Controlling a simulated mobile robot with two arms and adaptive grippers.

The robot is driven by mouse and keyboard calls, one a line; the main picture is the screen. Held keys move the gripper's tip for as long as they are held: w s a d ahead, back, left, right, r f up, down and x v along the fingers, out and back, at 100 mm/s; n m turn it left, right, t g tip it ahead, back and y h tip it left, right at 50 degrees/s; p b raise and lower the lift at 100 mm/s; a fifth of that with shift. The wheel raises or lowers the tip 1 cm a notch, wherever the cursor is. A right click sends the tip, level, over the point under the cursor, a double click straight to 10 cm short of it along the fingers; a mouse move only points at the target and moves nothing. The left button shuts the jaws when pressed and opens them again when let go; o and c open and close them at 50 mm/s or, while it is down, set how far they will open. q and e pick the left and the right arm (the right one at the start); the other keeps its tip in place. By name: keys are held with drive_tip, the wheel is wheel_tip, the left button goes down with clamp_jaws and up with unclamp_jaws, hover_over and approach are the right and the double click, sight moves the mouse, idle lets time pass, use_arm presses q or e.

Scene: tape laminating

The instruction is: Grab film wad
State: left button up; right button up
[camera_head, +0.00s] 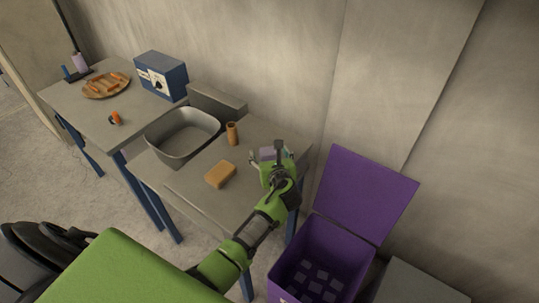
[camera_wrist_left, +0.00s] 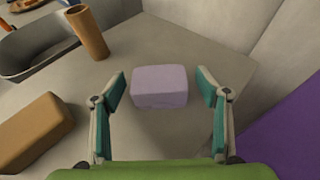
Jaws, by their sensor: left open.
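A pale lavender block (camera_wrist_left: 160,87) with rounded edges, which could be the film wad, lies on the grey table in the left wrist view. In the head view it shows only partly (camera_head: 268,153), behind my left gripper (camera_head: 271,161). My left gripper is open, and in the wrist view its two teal-padded fingers (camera_wrist_left: 161,95) stand one on each side of the block, with a gap on both sides. The block's underside is hidden. My right gripper is not in view.
A brown block (camera_head: 220,174) and a brown cylinder (camera_head: 232,133) stand on the same table, left of the gripper. A grey basin (camera_head: 183,137) is further left. An open purple bin (camera_head: 345,254) with several dark squares inside stands at right.

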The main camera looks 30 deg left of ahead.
use_arm(q)
drive_tip(key=shift+s, duration=0.1)
drive_tip(key=c, duration=0.8)
